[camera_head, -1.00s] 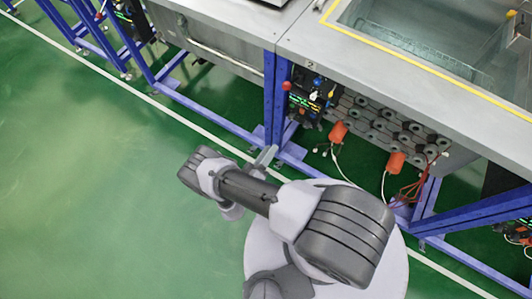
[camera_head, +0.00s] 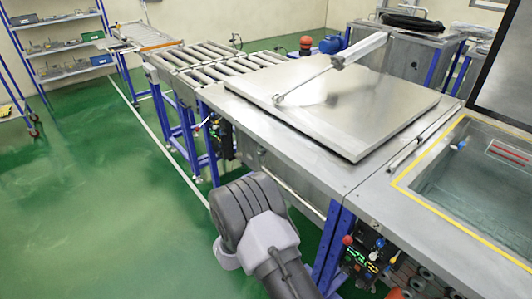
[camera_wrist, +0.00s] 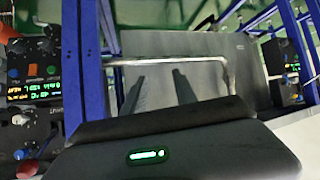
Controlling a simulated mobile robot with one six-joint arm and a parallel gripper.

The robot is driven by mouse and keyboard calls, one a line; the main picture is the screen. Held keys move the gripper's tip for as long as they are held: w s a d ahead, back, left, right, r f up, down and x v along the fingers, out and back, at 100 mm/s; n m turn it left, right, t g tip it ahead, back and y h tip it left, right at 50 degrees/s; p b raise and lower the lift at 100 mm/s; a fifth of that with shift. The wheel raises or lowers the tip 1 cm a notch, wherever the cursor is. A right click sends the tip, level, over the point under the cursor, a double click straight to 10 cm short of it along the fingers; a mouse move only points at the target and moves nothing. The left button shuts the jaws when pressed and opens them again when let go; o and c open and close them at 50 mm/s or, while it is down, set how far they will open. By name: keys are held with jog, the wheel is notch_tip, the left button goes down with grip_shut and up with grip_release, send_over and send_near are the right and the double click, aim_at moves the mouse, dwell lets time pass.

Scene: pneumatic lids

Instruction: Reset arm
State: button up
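My gripper (camera_wrist: 156,84) shows in the wrist view as two dark fingers held apart with nothing between them. It is open, in front of a grey metal panel and a bent metal bar (camera_wrist: 205,60). A control box (camera_wrist: 32,75) with lit displays is at the left of that view. In the head view my arm's links fill the lower middle, and my gripper is out of sight there. A flat steel lid (camera_head: 345,105) lies on the left tank, with a pneumatic cylinder (camera_head: 358,48) above it. The right tank (camera_head: 480,175) is uncovered.
A roller conveyor (camera_head: 205,65) runs off behind the lid to the left. A shelf rack (camera_head: 65,45) stands at the back left. The green floor (camera_head: 90,200) at the left is clear. Blue frame legs (camera_head: 330,245) stand close to my arm.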

notch_tip(320, 180, up, 27)
jog(key=s+a+y, duration=0.1)
jog(key=a+y, duration=0.1)
jog(key=y, duration=0.5)
jog(key=s+d+r+n+g+y, duration=0.1)
jog(key=s+d+r, duration=0.15)
jog(key=s, duration=0.45)
jog(key=s+d+r, duration=0.1)
jog(key=s+r, duration=0.3)
jog(key=s, duration=0.3)
jog(key=s+d+r+n+g+y, duration=0.1)
jog(key=s+d+r, duration=0.1)
jog(key=s+r, duration=0.35)
jog(key=s+d+f, duration=0.1)
jog(key=s+d, duration=0.1)
jog(key=s, duration=0.4)
jog(key=s+d+f+g+h, duration=0.1)
jog(key=s+d+f, duration=0.1)
jog(key=s, duration=0.5)
jog(key=shift+f+g, duration=0.3)
